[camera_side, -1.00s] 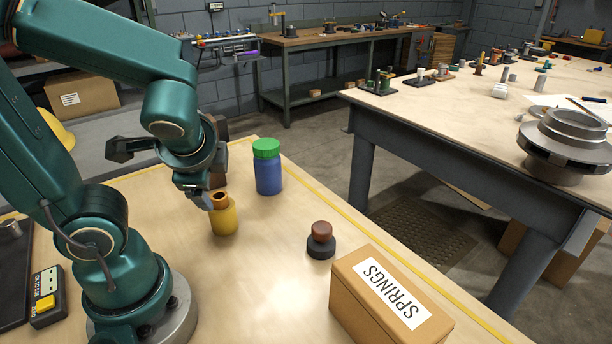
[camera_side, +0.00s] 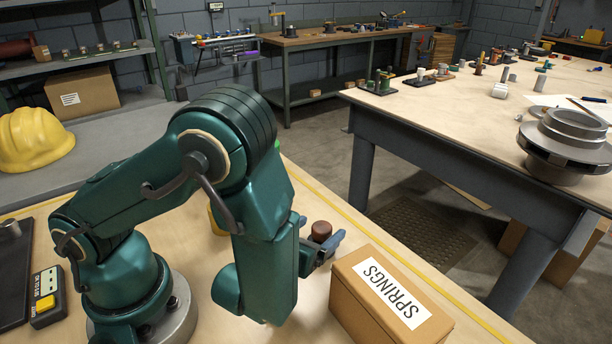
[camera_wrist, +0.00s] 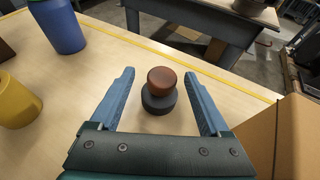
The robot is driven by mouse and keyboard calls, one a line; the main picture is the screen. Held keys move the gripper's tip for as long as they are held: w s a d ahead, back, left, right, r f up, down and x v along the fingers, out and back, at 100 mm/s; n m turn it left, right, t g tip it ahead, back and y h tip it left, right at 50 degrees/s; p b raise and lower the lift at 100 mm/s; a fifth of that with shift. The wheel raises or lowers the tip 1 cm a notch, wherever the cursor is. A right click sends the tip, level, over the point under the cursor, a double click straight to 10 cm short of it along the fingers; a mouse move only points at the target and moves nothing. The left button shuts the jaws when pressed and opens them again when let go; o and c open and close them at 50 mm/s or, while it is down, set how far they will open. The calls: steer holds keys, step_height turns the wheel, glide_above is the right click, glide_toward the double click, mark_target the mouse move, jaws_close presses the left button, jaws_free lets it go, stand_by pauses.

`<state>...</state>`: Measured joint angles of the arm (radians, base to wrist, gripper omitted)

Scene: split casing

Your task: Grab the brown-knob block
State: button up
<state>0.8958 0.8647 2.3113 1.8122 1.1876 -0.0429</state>
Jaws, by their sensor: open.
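The brown-knob block has a round brown knob (camera_wrist: 162,80) on a dark round base (camera_wrist: 158,102). In the wrist view it stands upright on the table, between and slightly beyond the middle of my gripper's open fingers (camera_wrist: 160,92). There is clear space on both sides of it. In the side view its brown knob (camera_side: 321,231) shows just beyond my gripper (camera_side: 328,246), while its base is mostly hidden by the fingers. I cannot tell the fingers' exact height beside it.
The cardboard SPRINGS box (camera_side: 390,300) stands close to the right of my gripper and also shows in the wrist view (camera_wrist: 290,135). A yellow container (camera_wrist: 16,102) and a blue bottle (camera_wrist: 62,28) stand to the left. Bare table lies around the block.

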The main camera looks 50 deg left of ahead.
mark_target(329, 224)
steer(key=shift+d+f, duration=0.1)
steer(key=shift+f, duration=0.05)
steer(key=shift+x, duration=2.45)
jaws_close()
